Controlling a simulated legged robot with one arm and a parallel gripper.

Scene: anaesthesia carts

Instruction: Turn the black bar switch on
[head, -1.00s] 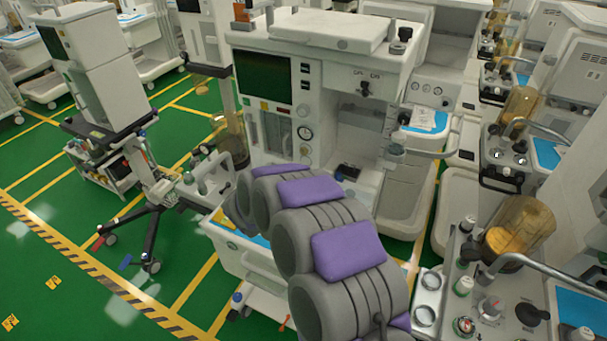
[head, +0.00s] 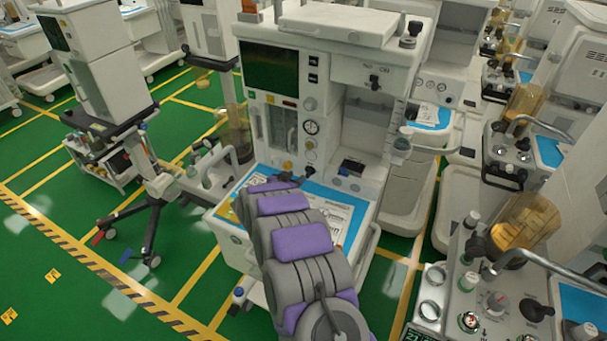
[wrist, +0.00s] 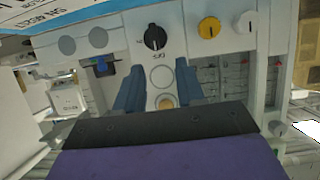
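In the wrist view a round black switch (wrist: 155,37) with a raised bar and a pale line sits on the white front panel, with small black lettering around it. My gripper (wrist: 158,88) shows as two blue fingers set apart. It is open with nothing held, and the switch appears beyond the fingertips, apart from them. In the head view my arm reaches to the machine's worktop, with my gripper (head: 272,184) at its far end, low before the panel. Another black knob (head: 374,82) is on the machine's upper right face.
A yellow knob (wrist: 209,28) and a white knob (wrist: 246,22) are beside the switch. The blue worktop (head: 262,175) carries papers. A second machine with an amber canister (head: 525,222) stands close on the right. Green floor is open at left.

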